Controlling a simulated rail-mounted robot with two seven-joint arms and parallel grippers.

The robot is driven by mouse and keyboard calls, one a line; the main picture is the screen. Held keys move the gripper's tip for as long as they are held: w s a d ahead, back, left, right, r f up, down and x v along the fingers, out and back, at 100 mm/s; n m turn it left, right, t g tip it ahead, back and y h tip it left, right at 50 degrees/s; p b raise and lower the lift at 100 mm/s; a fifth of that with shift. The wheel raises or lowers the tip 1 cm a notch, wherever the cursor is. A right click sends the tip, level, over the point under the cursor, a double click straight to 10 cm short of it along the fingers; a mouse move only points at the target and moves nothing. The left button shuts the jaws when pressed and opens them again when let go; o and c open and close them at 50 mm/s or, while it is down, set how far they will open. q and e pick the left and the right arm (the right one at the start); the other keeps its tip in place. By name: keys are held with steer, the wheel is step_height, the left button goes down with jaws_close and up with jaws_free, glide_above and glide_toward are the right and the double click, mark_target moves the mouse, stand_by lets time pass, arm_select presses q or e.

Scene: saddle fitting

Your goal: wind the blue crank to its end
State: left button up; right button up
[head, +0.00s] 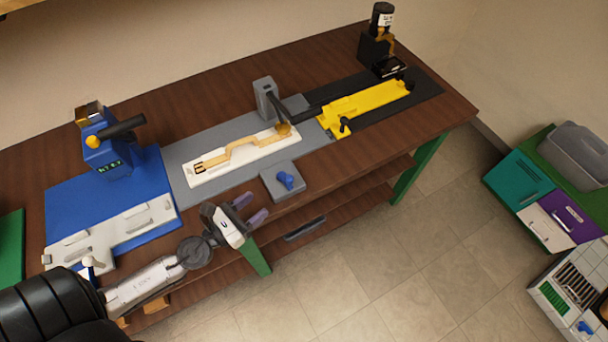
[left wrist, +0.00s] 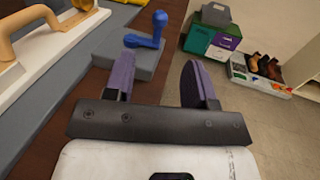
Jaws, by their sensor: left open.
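The blue crank (head: 286,181) stands on a small grey block (head: 270,190) at the front edge of the bench. In the left wrist view the crank (left wrist: 158,28) shows an upright knob and an arm lying across the block. My left gripper (head: 252,207) is open and empty, in front of and a little left of the crank. In the left wrist view its two purple fingers (left wrist: 158,80) are spread, with the crank beyond them, nearer the left finger, and apart from them. My right gripper is in neither view.
A white plate (head: 215,175) with a tan curved part lies behind the crank block. A grey post with a dark lever (head: 265,98) stands behind it. A yellow fixture (head: 365,103) is to the right, a blue station (head: 65,205) to the left. Floor in front is clear.

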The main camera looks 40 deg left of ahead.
mark_target(288, 178)
arm_select(q)
steer(key=shift+w+p, duration=0.4)
steer(key=shift+w, duration=0.15)
steer(key=w+p, duration=0.1)
steer(key=w, duration=0.2)
steer(key=w+d+p, duration=0.1)
steer(key=w, duration=0.3)
steer(key=w+d+p, duration=0.1)
steer(key=w+p, duration=0.1)
steer(key=w, duration=0.1)
steer(key=shift+w, duration=0.2)
steer(key=shift+w+d, duration=0.15)
steer(key=shift+w, duration=0.85)
steer(key=shift+f, duration=0.1)
steer(key=shift+c, duration=0.3)
